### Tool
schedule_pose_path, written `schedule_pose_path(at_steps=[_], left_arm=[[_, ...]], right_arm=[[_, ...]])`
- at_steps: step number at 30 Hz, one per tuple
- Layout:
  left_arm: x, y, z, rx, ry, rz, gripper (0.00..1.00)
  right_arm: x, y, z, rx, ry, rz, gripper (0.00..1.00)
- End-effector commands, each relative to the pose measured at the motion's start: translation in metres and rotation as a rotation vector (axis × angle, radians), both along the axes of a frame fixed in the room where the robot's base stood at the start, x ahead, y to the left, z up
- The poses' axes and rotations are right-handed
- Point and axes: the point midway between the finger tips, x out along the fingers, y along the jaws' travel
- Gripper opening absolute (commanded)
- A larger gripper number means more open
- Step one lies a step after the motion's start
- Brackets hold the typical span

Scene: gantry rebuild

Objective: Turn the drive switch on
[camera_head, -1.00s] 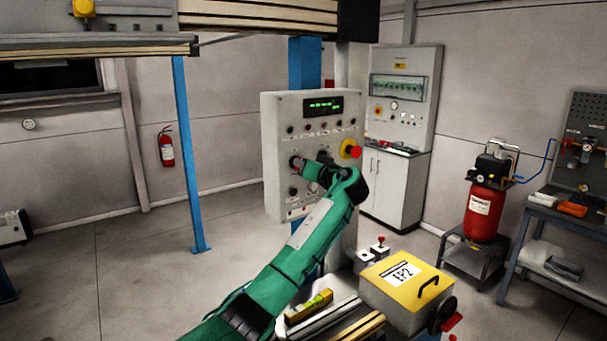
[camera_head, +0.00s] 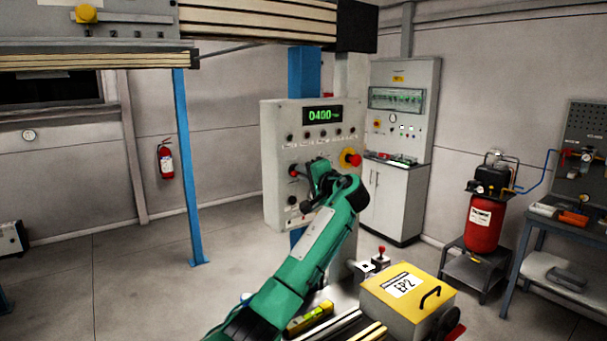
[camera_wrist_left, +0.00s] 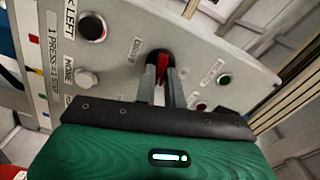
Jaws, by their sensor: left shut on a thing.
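The grey control panel (camera_head: 278,150) stands at the middle of the head view, its display (camera_head: 323,114) lit green and reading 0400. My left gripper (camera_head: 302,172) is at the panel's front face, on its left side. In the left wrist view the gripper's fingers (camera_wrist_left: 161,72) are shut on the red handle of the drive switch (camera_wrist_left: 161,60), beside the printed word DRIVE. A bit of red switch (camera_head: 293,171) also shows in the head view; the gripper and wrist hide the rest. My right gripper is not in view.
A red emergency button on a yellow base (camera_head: 351,158) sits close right of my wrist. A black button (camera_wrist_left: 92,27) and a pale knob (camera_wrist_left: 86,78) are near the fingers. A yellow-topped box (camera_head: 410,288) stands below right.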

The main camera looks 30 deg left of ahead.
Motion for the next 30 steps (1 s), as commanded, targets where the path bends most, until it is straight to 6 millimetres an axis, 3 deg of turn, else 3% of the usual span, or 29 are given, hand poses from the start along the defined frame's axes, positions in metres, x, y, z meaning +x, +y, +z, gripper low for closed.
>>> schedule_pose_path(at_steps=[12, 30], left_arm=[[0.0003, -0.0004, -0.0005, 0.085, 0.203, -0.001, 0.0], [0.0004, -0.0004, -0.0012, 0.101, 0.242, -0.001, 0.0]], right_arm=[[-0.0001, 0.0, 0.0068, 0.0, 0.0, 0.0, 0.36], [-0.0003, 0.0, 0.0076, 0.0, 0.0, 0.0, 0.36]])
